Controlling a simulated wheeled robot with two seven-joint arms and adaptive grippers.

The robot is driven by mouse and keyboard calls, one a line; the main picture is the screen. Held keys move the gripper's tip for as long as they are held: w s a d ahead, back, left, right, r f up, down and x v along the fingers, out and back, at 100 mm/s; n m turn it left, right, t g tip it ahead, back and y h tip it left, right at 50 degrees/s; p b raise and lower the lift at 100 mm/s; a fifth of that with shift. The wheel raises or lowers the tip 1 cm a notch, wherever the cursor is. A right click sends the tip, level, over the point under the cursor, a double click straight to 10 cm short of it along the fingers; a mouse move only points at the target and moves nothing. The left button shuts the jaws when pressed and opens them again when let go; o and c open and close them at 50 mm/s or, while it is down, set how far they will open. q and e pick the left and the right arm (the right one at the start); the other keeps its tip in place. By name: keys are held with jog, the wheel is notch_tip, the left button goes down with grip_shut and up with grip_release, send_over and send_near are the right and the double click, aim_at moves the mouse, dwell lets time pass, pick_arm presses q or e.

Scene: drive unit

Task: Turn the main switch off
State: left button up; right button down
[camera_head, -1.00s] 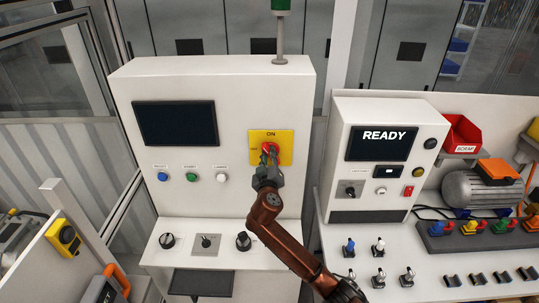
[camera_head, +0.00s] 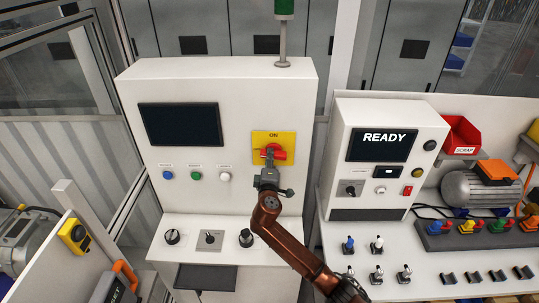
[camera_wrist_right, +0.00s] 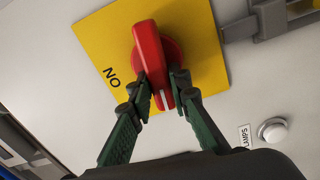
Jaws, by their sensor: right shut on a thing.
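The main switch is a red rotary handle (camera_head: 279,154) on a yellow plate (camera_head: 288,137) marked ON at its top. The plate is on the front of the white cabinet. The handle lies about level across the plate in the head view. My right gripper (camera_head: 269,157) is shut on the handle. In the right wrist view, its two fingers (camera_wrist_right: 162,91) pinch the end of the red handle (camera_wrist_right: 150,45) that bears a white line. That end points to the left of the plate as the head view sees it. My left gripper is not in view.
A dark screen (camera_head: 179,124) and blue, green and white buttons are left of the switch. Dark knobs (camera_head: 172,237) sit on the ledge below. A READY panel (camera_head: 384,160) stands to the right, with a red scrap bin (camera_head: 462,136) beyond it.

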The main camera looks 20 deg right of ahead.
jog(key=shift+n, duration=0.6)
jog(key=shift+f, duration=0.1)
jog(key=c, duration=1.8)
grip_release()
jog(key=v, duration=1.2)
